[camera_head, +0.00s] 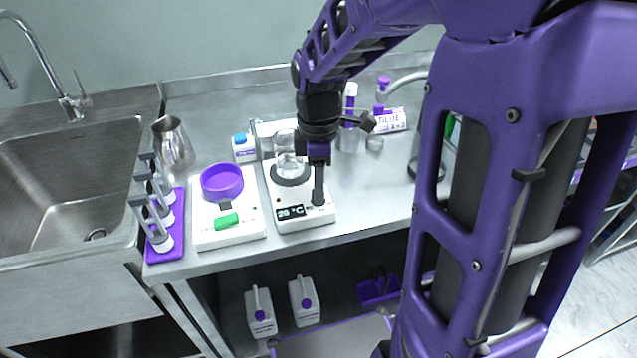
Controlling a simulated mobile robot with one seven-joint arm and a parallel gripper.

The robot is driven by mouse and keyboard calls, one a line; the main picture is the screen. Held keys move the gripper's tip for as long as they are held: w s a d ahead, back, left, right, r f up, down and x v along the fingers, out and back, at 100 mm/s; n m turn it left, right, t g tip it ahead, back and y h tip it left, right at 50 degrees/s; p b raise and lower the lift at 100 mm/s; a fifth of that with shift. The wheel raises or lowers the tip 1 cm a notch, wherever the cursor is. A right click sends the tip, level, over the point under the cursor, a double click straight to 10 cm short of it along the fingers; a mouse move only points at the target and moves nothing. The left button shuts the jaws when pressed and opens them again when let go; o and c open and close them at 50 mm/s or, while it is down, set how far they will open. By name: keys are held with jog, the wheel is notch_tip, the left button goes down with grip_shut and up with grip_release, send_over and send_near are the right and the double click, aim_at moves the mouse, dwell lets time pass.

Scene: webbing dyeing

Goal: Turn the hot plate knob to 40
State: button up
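The white hot plate (285,226) stands on the steel counter near its front edge. It has a dark round heating surface with a glass flask (290,165) on it. Its small black display (291,212) shows a number in the twenties with °C; the last digit is hard to read. My gripper (318,199) points down at the front right corner of the hot plate, just right of the display. The fingers line up as one dark strip, so any gap between them is hidden. The knob is covered by the gripper, and I cannot make out its setting.
A white scale (205,231) with a purple dish (222,182) and a green item (226,221) stands close on the left. A purple rack (167,245), a metal pitcher (174,146) and a sink (60,185) lie further left. Bottles stand behind. The counter (375,205) to the right is clear.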

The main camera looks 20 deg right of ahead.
grip_shut()
jog(key=shift+m, duration=0.4)
jog(key=m+p, duration=0.1)
jog(key=m, duration=0.3)
jog(key=shift+m, duration=0.3)
jog(key=m+p, duration=0.1)
jog(key=m, duration=0.5)
jog(key=shift+m, duration=0.3)
jog(key=o, duration=0.7)
grip_release()
jog(key=shift+o, duration=0.2)
